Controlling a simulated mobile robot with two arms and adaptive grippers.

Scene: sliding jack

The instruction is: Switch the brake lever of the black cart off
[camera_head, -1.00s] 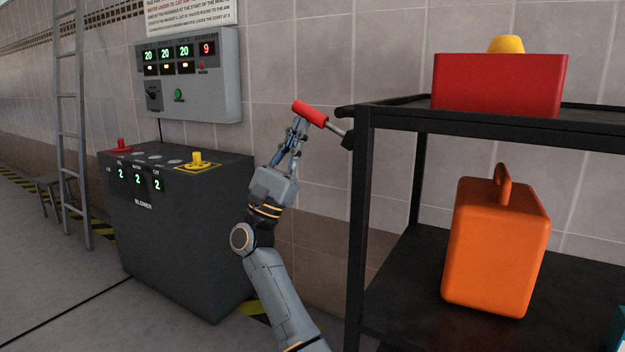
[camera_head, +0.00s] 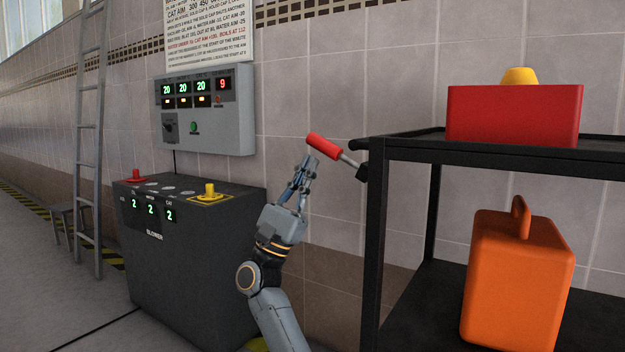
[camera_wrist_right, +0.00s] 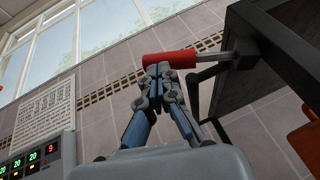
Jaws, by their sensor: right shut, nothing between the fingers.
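The black cart (camera_head: 412,145) stands at the right. Its brake lever, a grey rod with a red grip (camera_head: 323,145), sticks out from the cart's upper left corner and tilts up to the left. My right gripper (camera_head: 308,165) is just below the red grip, its fingers shut with nothing between them. In the right wrist view the red grip (camera_wrist_right: 178,59) lies across just beyond the shut fingertips (camera_wrist_right: 158,72); whether they touch it I cannot tell. My left gripper is not in view.
A red box (camera_head: 515,115) sits on the cart's top shelf and an orange canister (camera_head: 515,280) on its lower shelf. A dark blower unit (camera_head: 190,260) stands left of my right arm. A control panel (camera_head: 205,110) hangs on the tiled wall. A ladder (camera_head: 88,150) leans at the left.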

